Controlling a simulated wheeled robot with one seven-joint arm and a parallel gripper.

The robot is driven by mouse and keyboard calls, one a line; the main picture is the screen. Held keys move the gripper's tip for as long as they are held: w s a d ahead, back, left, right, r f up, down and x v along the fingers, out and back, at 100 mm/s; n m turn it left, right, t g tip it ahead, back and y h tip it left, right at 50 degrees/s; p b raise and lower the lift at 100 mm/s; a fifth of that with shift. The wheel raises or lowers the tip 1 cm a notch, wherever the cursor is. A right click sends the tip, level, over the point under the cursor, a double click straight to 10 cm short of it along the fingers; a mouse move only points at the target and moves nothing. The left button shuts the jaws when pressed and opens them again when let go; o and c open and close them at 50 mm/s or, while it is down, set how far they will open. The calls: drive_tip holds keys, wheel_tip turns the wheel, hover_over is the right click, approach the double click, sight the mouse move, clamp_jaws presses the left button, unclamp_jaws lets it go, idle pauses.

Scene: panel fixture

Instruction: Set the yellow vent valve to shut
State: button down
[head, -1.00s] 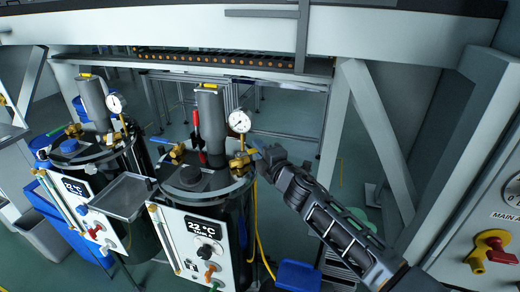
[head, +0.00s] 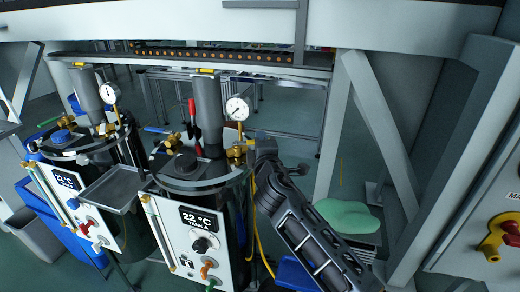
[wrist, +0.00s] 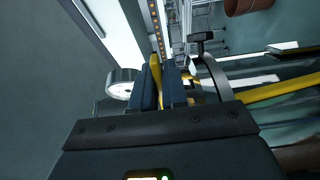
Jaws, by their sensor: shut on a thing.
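The yellow vent valve (head: 237,151) sits on the lid of the tank (head: 208,187) marked 22 °C, below a round white gauge (head: 237,108). My gripper (head: 256,148) is at the right side of this valve and hides part of it. In the wrist view, my gripper's dark fingers (wrist: 162,88) are shut on the valve's yellow handle (wrist: 155,70), whose end shows between them. The gauge (wrist: 122,82) is just left of the fingers there. The handle's angle to the valve body is hard to tell.
A blue-handled valve (head: 170,139) and a red lever (head: 193,115) stand on the same lid. A second tank (head: 80,155) is at left with a grey tray (head: 110,188) between. A frame post (head: 335,145) and a panel with a red-and-yellow valve (head: 495,240) are at right.

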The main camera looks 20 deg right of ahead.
drive_tip(key=shift+s+a+f+m+g+h+b, duration=0.1)
drive_tip(key=shift+s+m+g+h+b, duration=0.2)
drive_tip(key=shift+m+h+b, duration=0.45)
drive_tip(key=shift+s+a+r+m+g+h+b, duration=0.1)
drive_tip(key=shift+s+m+g+h+b, duration=0.25)
drive_tip(key=shift+h, duration=0.55)
drive_tip(key=shift+s+a+f+m+g+h+b, duration=0.1)
drive_tip(key=shift+s+m+g+h+b, duration=0.2)
drive_tip(key=shift+m+h+b, duration=0.45)
drive_tip(key=c, duration=1.2)
unclamp_jaws()
drive_tip(key=shift+c, duration=0.2)
drive_tip(key=v, duration=0.7)
drive_tip(key=shift+s+a, duration=0.2)
drive_tip(key=shift+s, duration=0.15)
